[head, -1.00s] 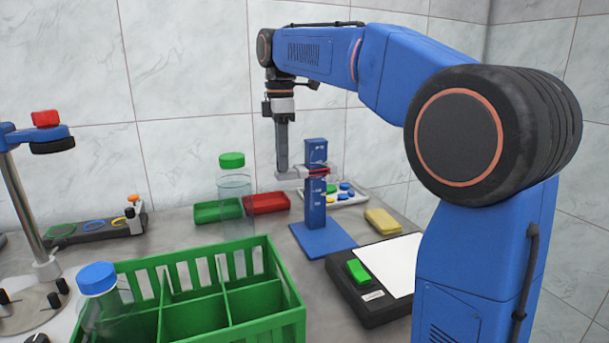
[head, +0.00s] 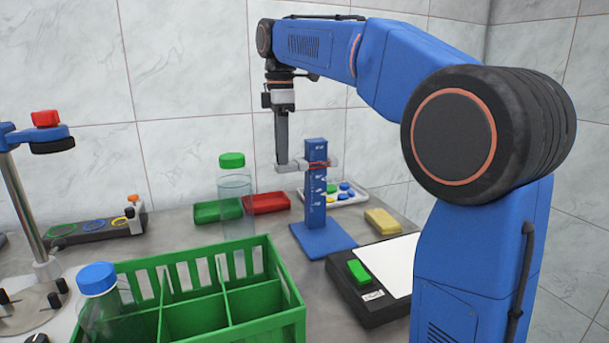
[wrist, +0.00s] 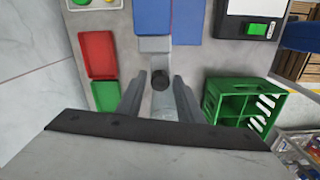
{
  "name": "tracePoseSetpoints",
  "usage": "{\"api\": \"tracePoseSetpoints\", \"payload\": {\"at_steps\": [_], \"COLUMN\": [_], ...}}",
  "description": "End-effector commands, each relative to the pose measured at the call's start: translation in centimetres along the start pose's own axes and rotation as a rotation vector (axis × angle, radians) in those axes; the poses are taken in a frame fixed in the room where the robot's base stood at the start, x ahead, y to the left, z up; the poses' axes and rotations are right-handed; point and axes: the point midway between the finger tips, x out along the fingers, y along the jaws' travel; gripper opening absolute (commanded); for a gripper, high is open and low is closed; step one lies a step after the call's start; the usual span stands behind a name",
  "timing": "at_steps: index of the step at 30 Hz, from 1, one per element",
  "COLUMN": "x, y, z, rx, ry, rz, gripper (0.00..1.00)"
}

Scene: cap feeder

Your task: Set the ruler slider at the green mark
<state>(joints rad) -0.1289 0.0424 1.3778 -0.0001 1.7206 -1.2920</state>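The ruler post (head: 316,205) is blue, upright on a blue base, with pale markings on its face. I cannot make out a green mark on it. The slider (head: 327,162), pale grey with a red line, sits around the upper part of the post, and its grey arm reaches left. My gripper (head: 283,164) points down at that arm's left end.
A green crate (head: 285,290) stands in front. A clear green-capped bottle (head: 235,190) is left of the post, near green (head: 217,210) and red (head: 266,203) trays. A white tray (head: 345,200) with caps lies behind. A black device (head: 375,307) with a green button is right.

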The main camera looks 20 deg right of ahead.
Motion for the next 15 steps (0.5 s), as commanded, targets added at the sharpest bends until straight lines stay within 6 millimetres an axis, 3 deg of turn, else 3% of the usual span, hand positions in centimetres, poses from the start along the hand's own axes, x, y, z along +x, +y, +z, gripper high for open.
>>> {"api": "tracePoseSetpoints", "payload": {"at_steps": [9, 15], "x": [-0.1, -1.4], "y": [0.0, 0.1], "z": [0.0, 0.0], "rx": [0.0, 0.0], "ry": [0.0, 0.0], "rz": [0.0, 0.0], "gripper": [0.36, 0.36]}}
